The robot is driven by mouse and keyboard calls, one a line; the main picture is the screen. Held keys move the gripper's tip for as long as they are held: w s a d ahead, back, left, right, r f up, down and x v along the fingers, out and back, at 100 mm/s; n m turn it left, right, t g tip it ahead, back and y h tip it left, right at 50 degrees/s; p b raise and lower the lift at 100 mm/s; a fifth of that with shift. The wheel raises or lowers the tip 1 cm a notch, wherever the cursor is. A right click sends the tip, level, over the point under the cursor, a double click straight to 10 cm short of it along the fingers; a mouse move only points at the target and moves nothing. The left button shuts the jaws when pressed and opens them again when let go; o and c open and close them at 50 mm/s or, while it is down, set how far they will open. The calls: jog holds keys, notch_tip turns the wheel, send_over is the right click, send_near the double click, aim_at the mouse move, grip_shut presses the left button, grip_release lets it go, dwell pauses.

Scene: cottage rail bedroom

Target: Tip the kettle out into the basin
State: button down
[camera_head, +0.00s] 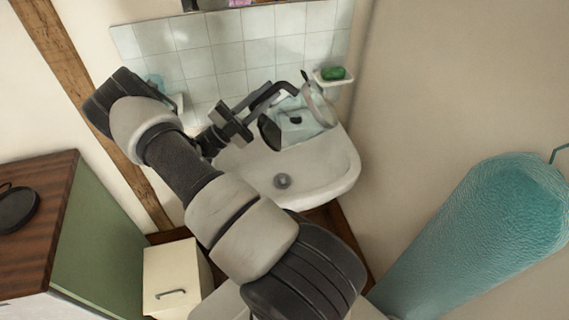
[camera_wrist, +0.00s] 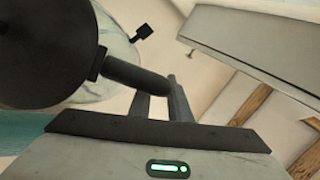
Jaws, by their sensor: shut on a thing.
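The kettle has a clear glass body (camera_head: 318,104), a black base (camera_head: 268,132) and a black handle (camera_head: 275,92). It is tipped far over on its side above the back of the white basin (camera_head: 258,170), base toward the left and glass end toward the right. My gripper (camera_head: 243,112) is shut on the handle from the left. In the wrist view my gripper (camera_wrist: 165,97) closes on the handle (camera_wrist: 132,74), with the round black base (camera_wrist: 45,50) large at the left. I cannot tell whether liquid is in the kettle or flowing out.
A green soap (camera_head: 333,73) sits in a wall dish right of the basin. The tiled wall (camera_head: 200,65) is close behind. A teal towel (camera_head: 480,235) hangs at the right. A wood-topped green cabinet (camera_head: 100,235) stands at the left. The basin's front, around its drain (camera_head: 282,181), is clear.

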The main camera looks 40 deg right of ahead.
jog(key=shift+w+a+r+n+t+h+b, duration=0.15)
jog(key=shift+w+a+n+t+h+b, duration=0.35)
jog(key=shift+w+a+n+h, duration=0.55)
dwell(2.4)
jog(key=shift+w+a+f+n+t+h+b, duration=0.85)
jog(key=shift+w+a+n+t+h+b, duration=0.15)
jog(key=shift+b, duration=0.3)
dwell(1.7)
